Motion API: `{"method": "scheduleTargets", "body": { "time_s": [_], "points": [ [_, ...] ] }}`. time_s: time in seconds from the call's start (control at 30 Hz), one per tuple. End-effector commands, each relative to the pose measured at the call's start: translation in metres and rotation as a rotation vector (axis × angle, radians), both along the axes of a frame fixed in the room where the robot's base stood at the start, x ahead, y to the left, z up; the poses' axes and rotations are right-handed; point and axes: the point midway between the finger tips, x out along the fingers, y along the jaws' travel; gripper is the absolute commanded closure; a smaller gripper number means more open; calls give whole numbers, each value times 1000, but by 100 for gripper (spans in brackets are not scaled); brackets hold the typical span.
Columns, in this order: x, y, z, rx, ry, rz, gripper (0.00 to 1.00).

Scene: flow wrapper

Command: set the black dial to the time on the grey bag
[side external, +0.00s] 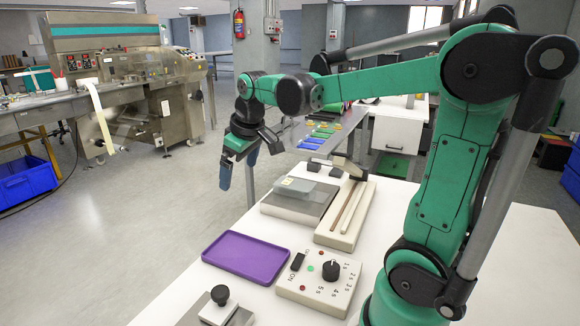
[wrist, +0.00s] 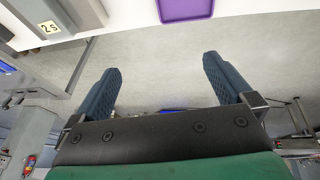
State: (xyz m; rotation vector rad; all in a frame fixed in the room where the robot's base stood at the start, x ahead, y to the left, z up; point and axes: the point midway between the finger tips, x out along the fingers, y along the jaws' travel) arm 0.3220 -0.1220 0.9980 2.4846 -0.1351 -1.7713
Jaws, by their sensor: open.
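The black dial (side external: 331,269) is on a cream control box with time marks from 1 s to 5 s around it; its setting is too small to read. The grey bag (side external: 306,192) lies on a metal block, with a pale yellow label facing up. In the wrist view, a label (wrist: 48,27) at the upper left reads "2 s". My gripper (side external: 238,172) is open and empty, beyond the table's edge and well away from the dial. In the wrist view, its blue fingers (wrist: 165,80) are wide apart over the floor. The dial is out of that view.
The control box (side external: 308,290) also has a black switch (side external: 297,261) and small lights. A purple tray (side external: 244,257) lies left of it. A black-knobbed block (side external: 220,306) is in front. A sealer with a long cream base (side external: 345,228) stands right of the bag.

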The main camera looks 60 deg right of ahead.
Motion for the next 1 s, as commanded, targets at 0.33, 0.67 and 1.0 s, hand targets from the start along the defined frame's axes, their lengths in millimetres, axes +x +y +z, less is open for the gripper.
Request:
{"method": "scheduleTargets", "body": {
  "time_s": [0.33, 0.67, 1.0],
  "points": [
    [6, -151, -39, 54, 242, -16, 0],
    [-21, -213, -78, 123, 330, 0, 0],
    [-22, -214, -121, 126, 332, 1, 0]
  ]
}}
